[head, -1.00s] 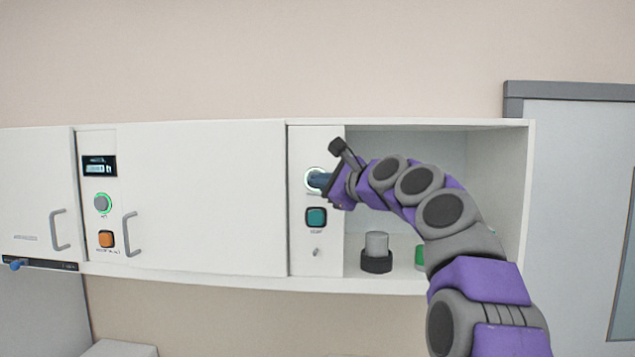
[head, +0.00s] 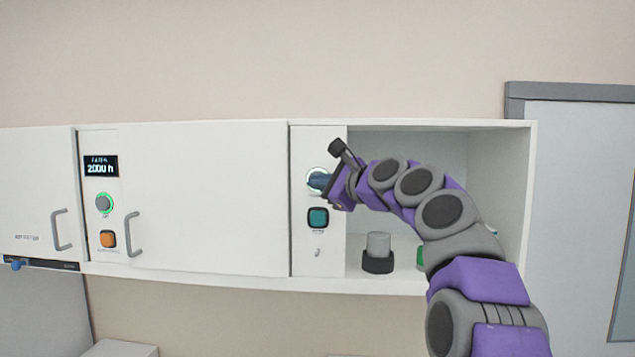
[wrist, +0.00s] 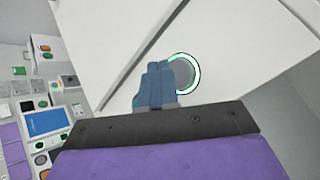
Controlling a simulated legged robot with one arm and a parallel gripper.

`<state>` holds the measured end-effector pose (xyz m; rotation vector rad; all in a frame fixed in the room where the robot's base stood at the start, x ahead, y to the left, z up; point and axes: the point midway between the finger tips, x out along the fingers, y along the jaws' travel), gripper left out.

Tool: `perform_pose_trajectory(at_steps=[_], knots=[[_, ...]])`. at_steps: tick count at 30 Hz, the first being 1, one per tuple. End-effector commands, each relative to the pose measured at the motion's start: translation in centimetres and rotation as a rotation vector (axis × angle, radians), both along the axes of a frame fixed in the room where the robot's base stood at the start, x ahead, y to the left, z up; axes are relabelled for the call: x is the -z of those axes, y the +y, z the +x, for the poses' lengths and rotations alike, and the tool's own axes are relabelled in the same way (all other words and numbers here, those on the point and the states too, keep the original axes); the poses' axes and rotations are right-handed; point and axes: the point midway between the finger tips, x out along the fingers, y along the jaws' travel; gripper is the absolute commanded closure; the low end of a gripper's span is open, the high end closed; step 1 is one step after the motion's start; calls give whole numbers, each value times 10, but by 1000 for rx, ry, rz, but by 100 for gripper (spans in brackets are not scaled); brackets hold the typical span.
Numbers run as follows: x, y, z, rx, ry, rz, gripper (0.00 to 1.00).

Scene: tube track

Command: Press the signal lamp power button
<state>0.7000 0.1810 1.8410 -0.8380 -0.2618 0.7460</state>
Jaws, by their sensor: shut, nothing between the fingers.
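A round button with a glowing green-white ring (wrist: 192,73) is on the white panel in the wrist view. In the head view its ring (head: 312,177) shows partly behind my gripper. My gripper (head: 317,181) is shut and empty, its blue fingertips at the left part of the button. In the wrist view the fingertips (wrist: 158,65) overlap the left edge of the ring. I cannot tell whether they touch the button.
An open shelf to the right holds a grey cylinder on a black base (head: 378,252) and a green item partly behind my arm. A left panel has a display (head: 101,166), a green-ringed button (head: 104,203) and an orange button (head: 108,239). Door handles (head: 132,235) stick out.

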Motion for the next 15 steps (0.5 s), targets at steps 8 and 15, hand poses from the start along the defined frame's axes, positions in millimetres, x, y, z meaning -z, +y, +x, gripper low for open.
perform_pose_trajectory(at_steps=[8,15], knots=[[-2,3,5,-1,0,0,100],[-2,1,6,-1,0,0,100]])
